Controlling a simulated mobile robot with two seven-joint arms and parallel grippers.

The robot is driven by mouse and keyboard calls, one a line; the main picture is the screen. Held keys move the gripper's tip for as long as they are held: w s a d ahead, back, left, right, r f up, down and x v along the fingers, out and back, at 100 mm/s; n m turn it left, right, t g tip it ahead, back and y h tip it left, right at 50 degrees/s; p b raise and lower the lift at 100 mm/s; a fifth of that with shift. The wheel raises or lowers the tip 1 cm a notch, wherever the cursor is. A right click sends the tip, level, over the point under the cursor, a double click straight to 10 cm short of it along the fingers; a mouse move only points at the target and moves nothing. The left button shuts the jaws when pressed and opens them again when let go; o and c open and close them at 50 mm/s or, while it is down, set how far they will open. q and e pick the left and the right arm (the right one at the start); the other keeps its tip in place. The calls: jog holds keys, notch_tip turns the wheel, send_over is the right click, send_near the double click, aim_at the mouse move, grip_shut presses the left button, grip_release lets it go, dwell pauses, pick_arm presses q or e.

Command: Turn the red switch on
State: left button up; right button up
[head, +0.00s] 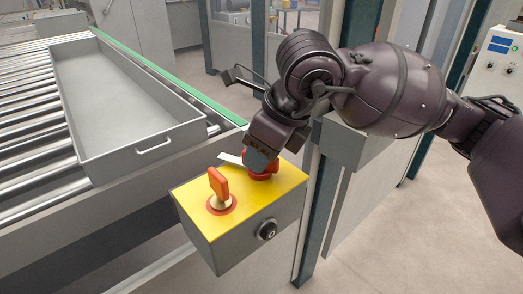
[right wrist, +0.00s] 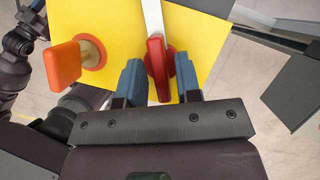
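The red switch (right wrist: 157,68) is a red handle on a round red base on the yellow top of a control box (head: 238,228). In the head view the red switch (head: 264,174) is at the box's back right, mostly hidden by my right gripper (head: 260,157). In the right wrist view, the two blue fingers of my right gripper (right wrist: 159,80) stand apart on either side of the red handle, with a gap on each side. My right gripper is open and not closed on it. My left gripper does not show in the head view.
An orange switch (head: 219,186) stands upright on the same yellow top, left of the red one. A black key lock (head: 267,229) is on the box's front. A grey tray (head: 125,95) lies on the roller conveyor (head: 28,130). A dark post stands right of the box.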

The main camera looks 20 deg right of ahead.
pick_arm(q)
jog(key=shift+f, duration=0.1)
pick_arm(e)
grip_shut()
